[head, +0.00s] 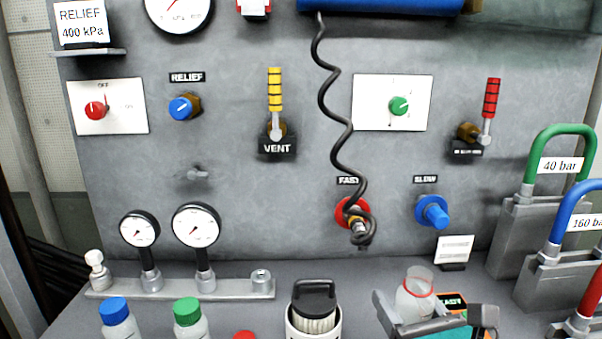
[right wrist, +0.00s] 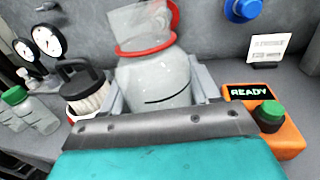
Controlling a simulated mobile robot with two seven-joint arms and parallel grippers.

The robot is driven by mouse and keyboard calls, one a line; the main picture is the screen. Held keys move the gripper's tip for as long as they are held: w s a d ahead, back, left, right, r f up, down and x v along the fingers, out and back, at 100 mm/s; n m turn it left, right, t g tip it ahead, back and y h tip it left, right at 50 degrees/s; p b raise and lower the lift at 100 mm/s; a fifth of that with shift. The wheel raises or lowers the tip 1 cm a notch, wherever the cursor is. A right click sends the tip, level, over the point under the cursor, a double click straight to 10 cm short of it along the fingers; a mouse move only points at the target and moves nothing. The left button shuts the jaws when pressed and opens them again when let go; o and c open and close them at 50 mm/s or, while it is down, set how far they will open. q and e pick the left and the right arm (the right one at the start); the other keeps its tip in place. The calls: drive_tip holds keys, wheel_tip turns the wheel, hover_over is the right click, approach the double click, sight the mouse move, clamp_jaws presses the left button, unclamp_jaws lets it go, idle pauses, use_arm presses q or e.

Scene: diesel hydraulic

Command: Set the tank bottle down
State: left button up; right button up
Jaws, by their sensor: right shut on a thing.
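The tank bottle, a clear bottle with a red ring around its neck, is at the lower right of the head view (head: 414,300). It fills the middle of the right wrist view (right wrist: 157,82) and shows a dark level line. My right gripper (head: 415,318) is shut on it, with a grey finger on each side of the body. The bottle looks close to upright in the head view. Its base is hidden behind the gripper, so I cannot tell whether it touches the bench. My left gripper is not in view.
An orange device (right wrist: 283,137) with a READY display and green button sits just right of the bottle. A black-handled filter canister (head: 314,315) stands to the left. Blue-capped (head: 117,318) and green-capped (head: 188,318) bottles stand further left. A coiled black cord (head: 338,125) hangs behind.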

drive_tip(key=s+d+f+h, duration=0.1)
drive_tip(key=s+d+f+m+h, duration=0.1)
drive_tip(key=f, duration=0.1)
drive_tip(key=s+d+f+m+h, duration=0.1)
drive_tip(key=d+f, duration=0.1)
drive_tip(key=shift+s+f, duration=0.2)
drive_tip(key=shift+s, duration=0.05)
